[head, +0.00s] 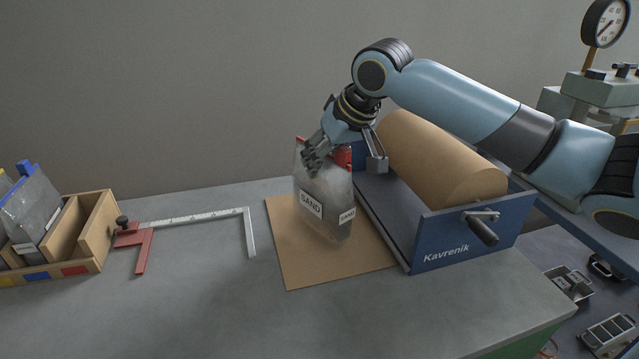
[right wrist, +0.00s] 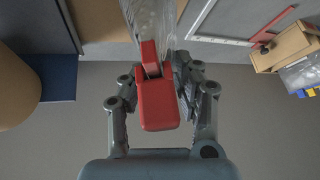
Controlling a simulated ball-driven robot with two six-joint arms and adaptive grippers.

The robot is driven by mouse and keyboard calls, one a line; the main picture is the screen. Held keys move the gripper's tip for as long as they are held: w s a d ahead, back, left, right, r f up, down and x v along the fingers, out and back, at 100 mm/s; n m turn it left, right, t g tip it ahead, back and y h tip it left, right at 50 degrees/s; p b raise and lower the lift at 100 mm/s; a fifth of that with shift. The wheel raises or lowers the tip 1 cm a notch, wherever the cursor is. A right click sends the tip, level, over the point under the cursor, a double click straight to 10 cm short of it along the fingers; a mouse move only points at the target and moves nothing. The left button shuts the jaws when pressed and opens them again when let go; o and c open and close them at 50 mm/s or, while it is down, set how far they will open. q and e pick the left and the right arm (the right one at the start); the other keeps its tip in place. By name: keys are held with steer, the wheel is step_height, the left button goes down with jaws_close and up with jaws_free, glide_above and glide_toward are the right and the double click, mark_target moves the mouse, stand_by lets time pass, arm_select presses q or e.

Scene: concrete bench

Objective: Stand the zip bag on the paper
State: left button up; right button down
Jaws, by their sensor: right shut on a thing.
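The zip bag (head: 325,205) is clear and grey-filled, with "SAND" labels and a red top. It is upright over the brown paper (head: 295,260) on the bench; whether its base touches the paper is hard to tell. My right gripper (head: 312,158) is shut on the bag's upper part. In the right wrist view the right gripper (right wrist: 160,100) has its fingers on either side of the bag's red slider (right wrist: 156,100), with the clear bag (right wrist: 150,20) beyond. My left gripper is not in view.
A blue Kavrenik dispenser (head: 440,245) with a brown paper roll (head: 440,160) stands right of the paper. At left are a wooden rack (head: 95,230) with other bags and a red-and-silver measuring tool (head: 200,217). The front of the bench is clear.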

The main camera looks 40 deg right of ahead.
mark_target(320, 178)
steer(key=shift+w+a+f, duration=0.1)
steer(key=shift+w+f, duration=0.2)
steer(key=shift+w, duration=0.1)
steer(key=shift+f, duration=1.85)
steer(key=shift+s, duration=0.1)
steer(key=c, duration=0.9)
jaws_free()
steer(key=shift+f, duration=0.1)
steer(key=shift+c, duration=0.2)
steer(key=p+v, duration=0.2)
steer(key=v, duration=1)
